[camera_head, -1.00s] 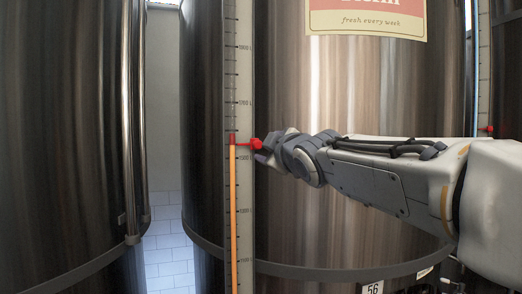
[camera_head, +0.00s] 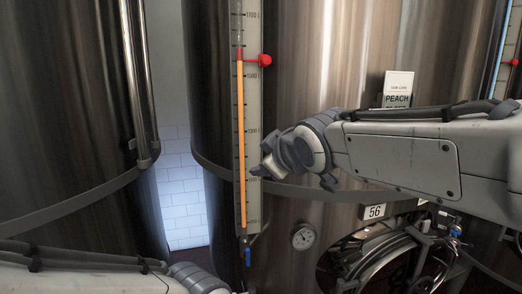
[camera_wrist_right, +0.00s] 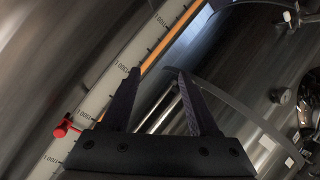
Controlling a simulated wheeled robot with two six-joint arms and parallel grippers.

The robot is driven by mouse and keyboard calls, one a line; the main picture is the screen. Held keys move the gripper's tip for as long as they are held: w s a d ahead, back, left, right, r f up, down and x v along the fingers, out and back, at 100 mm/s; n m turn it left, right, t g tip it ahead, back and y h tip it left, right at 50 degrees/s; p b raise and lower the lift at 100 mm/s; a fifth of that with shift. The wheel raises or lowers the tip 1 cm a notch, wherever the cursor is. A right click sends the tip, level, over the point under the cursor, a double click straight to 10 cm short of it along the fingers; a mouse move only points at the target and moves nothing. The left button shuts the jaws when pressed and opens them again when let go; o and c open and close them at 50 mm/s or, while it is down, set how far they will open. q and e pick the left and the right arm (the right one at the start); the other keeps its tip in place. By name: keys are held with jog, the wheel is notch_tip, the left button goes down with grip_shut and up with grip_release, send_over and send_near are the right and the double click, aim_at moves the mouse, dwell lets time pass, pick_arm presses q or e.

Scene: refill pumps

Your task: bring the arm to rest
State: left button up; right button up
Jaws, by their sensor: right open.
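My right arm comes in from the right in the head view. Its gripper (camera_head: 262,184) is in front of the steel tank, near the lower part of the sight gauge. In the right wrist view the two dark fingers of the right gripper (camera_wrist_right: 158,84) are apart with nothing between them. The gauge (camera_head: 241,130) has an orange column topped with red. Its red marker (camera_head: 265,61) sits about level with the top of the column, well above the gripper and apart from it. My left arm shows at the bottom left of the head view; its fingers are out of frame.
The big tank (camera_head: 330,70) fills the middle, with a plate reading 56 (camera_head: 374,211), a dial (camera_head: 303,237) and a round hatch (camera_head: 372,258) low down. A blue valve handle (camera_head: 248,257) is below the gauge. Another tank (camera_head: 60,110) stands at the left, beyond a tiled gap.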

pick_arm(q)
notch_tip(320, 180, down, 8)
jog(key=b, duration=0.7)
jog(key=shift+f, duration=0.25)
pick_arm(e)
jog(key=s+d+f+m+g+h, duration=0.1)
jog(key=s+f+g, duration=0.5)
jog(key=s+f, duration=0.8)
jog(key=s+d+f+m+g+h, duration=0.2)
jog(key=s+f+g, duration=0.4)
jog(key=s+f, duration=0.9)
notch_tip(320, 180, down, 6)
jog(key=shift+s+d+r+m, duration=0.1)
jog(key=shift+s+d+m, duration=0.1)
jog(key=shift+m, duration=0.5)
